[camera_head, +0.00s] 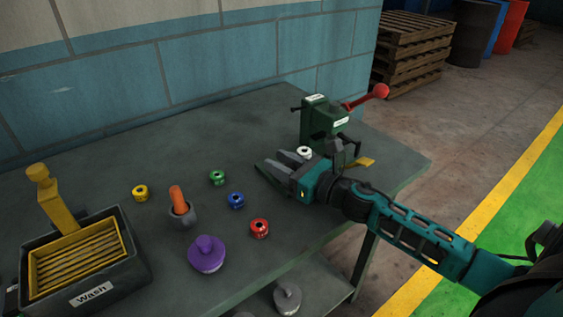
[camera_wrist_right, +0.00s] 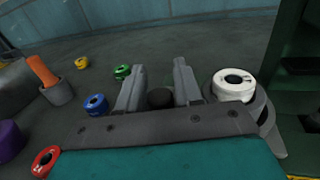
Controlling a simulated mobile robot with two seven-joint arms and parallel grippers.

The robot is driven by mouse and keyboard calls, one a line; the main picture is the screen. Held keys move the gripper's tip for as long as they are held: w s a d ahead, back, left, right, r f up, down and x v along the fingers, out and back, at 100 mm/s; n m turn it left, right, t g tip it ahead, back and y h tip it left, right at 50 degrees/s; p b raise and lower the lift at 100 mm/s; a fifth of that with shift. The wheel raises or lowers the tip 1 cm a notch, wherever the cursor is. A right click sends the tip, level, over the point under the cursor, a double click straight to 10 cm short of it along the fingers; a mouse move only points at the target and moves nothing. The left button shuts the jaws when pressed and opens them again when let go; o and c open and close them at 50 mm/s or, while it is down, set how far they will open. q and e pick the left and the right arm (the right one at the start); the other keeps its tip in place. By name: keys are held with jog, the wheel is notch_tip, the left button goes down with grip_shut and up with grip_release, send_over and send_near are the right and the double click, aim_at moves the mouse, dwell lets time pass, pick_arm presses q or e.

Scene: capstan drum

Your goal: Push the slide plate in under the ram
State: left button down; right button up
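A green press (camera_head: 318,118) with a red-knobbed lever (camera_head: 379,91) stands near the table's right end. A small yellow tab (camera_head: 362,162) shows at its lower right; I take it to be part of the slide plate, whose rest is hidden behind my right arm. My right gripper (camera_head: 278,163) is in front of the press, fingers apart and pointing left over the table. In the right wrist view, a dark round shape lies between the fingers; I cannot tell what it is. A white ring (camera_wrist_right: 236,84) in a grey holder (camera_wrist_right: 264,108) is right of the fingers. My left gripper is out of view.
Green (camera_head: 217,178), blue (camera_head: 236,200), red (camera_head: 259,228) and yellow (camera_head: 140,193) rings lie on the table (camera_head: 245,120). A grey cup with an orange handle (camera_head: 179,200), a purple knobbed piece (camera_head: 207,255) and a Wash tray (camera_head: 130,272) stand left. The table's back is clear.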

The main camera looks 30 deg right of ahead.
jog(key=shift+c, duration=0.4)
grip_shut()
jog(key=shift+d+f, duration=0.1)
jog(key=shift+d, duration=0.25)
jog(key=d+b, duration=0.2)
jog(key=d, duration=0.1)
jog(key=shift+w+d, duration=0.15)
jog(key=shift+d, duration=0.15)
jog(key=shift+o, duration=0.4)
grip_release()
